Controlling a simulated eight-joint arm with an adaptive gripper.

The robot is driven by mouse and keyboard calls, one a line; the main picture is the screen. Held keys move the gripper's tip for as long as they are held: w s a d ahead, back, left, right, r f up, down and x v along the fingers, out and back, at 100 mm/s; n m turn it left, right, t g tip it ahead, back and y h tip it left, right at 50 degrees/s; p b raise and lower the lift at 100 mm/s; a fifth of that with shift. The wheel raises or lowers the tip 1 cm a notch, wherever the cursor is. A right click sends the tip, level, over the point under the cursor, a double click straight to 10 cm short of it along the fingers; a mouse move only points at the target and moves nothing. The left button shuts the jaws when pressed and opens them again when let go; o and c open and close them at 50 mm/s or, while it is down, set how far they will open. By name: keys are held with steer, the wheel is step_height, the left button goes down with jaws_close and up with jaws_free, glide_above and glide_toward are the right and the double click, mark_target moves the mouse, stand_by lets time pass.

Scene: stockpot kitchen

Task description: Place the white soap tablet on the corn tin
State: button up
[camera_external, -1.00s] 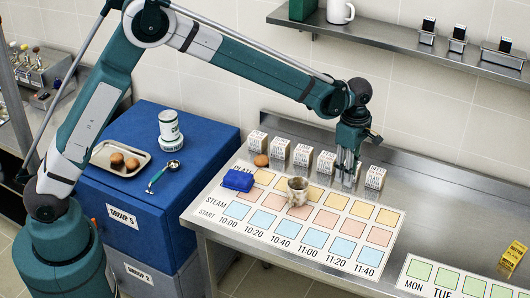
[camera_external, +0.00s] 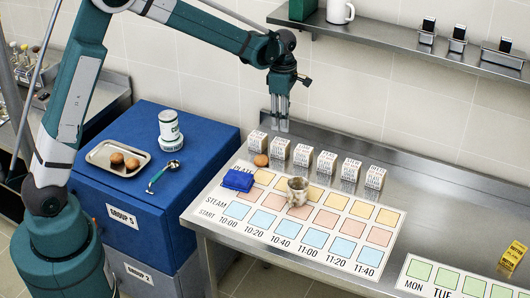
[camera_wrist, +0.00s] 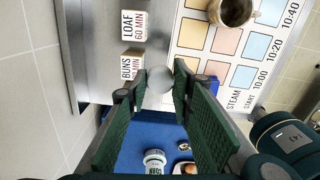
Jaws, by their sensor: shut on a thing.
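My gripper (camera_external: 279,124) is raised above the back left of the steel counter. In the wrist view its fingertips (camera_wrist: 160,84) are shut on a round, pale grey-white piece, the soap tablet (camera_wrist: 160,79). The tablet is too small to make out in the outside view. The corn tin (camera_external: 168,124), white with a green-lettered label, stands upright on the blue cabinet, left of my gripper, on a pale lettered base. In the wrist view the tin (camera_wrist: 154,158) shows at the bottom, beyond the fingers.
The blue cabinet (camera_external: 205,150) also holds a metal tray (camera_external: 97,153) with brown round items and a spoon (camera_external: 164,176). Small label boxes (camera_external: 326,163) line the counter, with a brown round item (camera_external: 261,160), blue cloth (camera_external: 238,180) and metal cup (camera_external: 297,190). A shelf (camera_external: 400,45) hangs behind.

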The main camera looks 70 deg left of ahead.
steer(key=s+a+r+n+p, duration=0.1)
steer(key=s+a+r+n, duration=0.2)
steer(key=s+a, duration=1.35)
steer(key=r+n+p, duration=0.2)
steer(key=n, duration=0.2)
glide_above(168, 115)
steer(key=shift+a, duration=0.1)
steer(key=shift+f, duration=0.1)
steer(key=shift+f, duration=2.9)
steer(key=shift+f, duration=2.1)
steer(key=shift+f, duration=0.15)
steer(key=o, duration=0.8)
